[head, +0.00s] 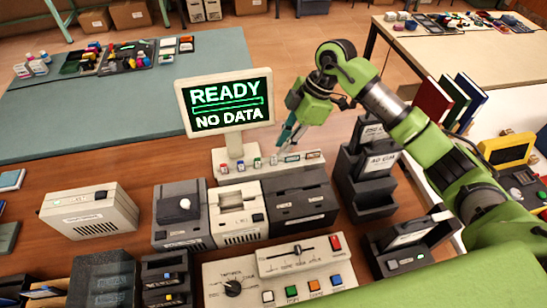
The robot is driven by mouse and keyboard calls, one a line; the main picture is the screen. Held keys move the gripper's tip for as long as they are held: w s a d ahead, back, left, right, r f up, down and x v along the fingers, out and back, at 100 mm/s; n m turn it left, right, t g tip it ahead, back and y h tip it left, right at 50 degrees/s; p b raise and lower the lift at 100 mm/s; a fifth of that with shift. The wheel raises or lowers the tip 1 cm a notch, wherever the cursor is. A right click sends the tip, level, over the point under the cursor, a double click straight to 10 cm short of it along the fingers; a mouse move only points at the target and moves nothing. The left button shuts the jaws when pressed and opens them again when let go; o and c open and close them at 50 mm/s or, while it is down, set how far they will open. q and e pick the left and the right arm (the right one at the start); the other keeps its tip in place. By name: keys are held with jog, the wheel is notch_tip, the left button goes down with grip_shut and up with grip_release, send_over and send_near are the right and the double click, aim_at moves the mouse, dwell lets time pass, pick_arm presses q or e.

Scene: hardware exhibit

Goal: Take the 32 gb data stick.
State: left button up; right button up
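A pale strip (262,170) below the monitor holds a row of small data sticks with coloured ends. My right gripper (287,143) points down just above and behind the strip, near the red stick. Its fingers appear apart with nothing visible between them. My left gripper is out of view.
A monitor (227,104) reading "READY NO DATA" stands left of my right gripper. Dark file holders (366,185) stand to its right. Grey and black devices (300,205) and a control panel (280,275) fill the front. A teal mat (90,110) is largely clear.

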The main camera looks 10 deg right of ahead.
aim_at(276, 155)
jog(key=shift+a+f+p, duration=0.3)
jog(key=shift+f+p, duration=0.1)
jog(key=shift+f, duration=0.1)
jog(key=p+x, duration=0.1)
jog(key=x, duration=0.2)
jog(key=shift+w+a+f, duration=0.1)
jog(key=shift+a+f, duration=0.05)
jog(key=shift+f, duration=0.1)
jog(key=shift+a+f, duration=0.1)
jog(key=shift+f, duration=0.35)
grip_shut()
jog(key=shift+r, duration=0.2)
